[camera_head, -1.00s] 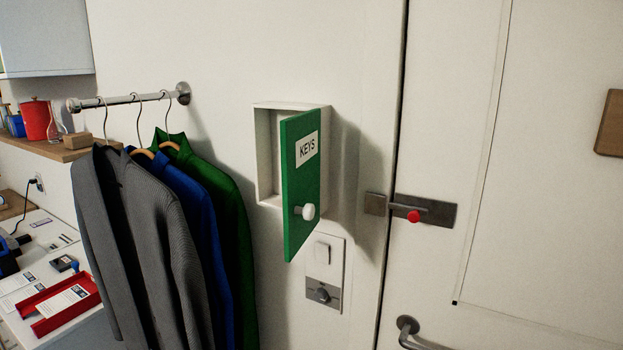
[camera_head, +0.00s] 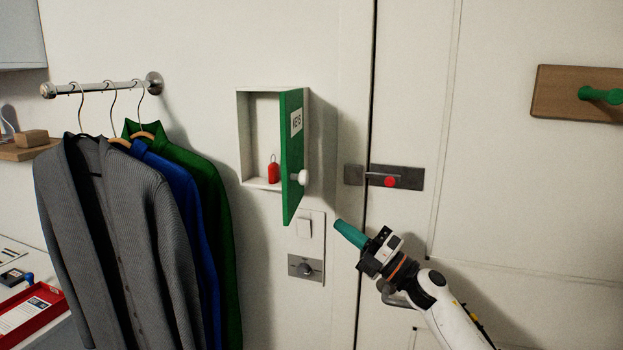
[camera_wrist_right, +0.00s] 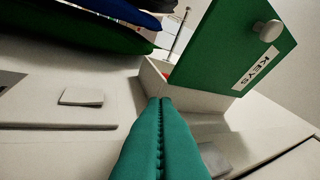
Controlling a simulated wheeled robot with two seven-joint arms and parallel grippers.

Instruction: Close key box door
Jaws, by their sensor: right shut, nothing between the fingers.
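The key box (camera_head: 244,140) is a white open box on the wall. Its green door (camera_head: 292,165), hinged on the right, stands open, swung out from the box. The door has a white round knob (camera_head: 303,177) and a "KEYS" label (camera_wrist_right: 257,69). A red key tag (camera_head: 273,172) is inside the box. My right gripper (camera_head: 340,224) has teal fingers, shut and empty, below and right of the door, apart from it. In the right wrist view the shut fingertips (camera_wrist_right: 160,99) point toward the box (camera_wrist_right: 153,80), with the door (camera_wrist_right: 225,42) above right. My left gripper is out of view.
Coats (camera_head: 110,230) hang from a rail at the left of the box. A switch plate (camera_head: 306,262) is below the box. A door with a red-knobbed latch (camera_head: 390,182) is to the right, with a wooden board (camera_head: 560,95) bearing a green peg.

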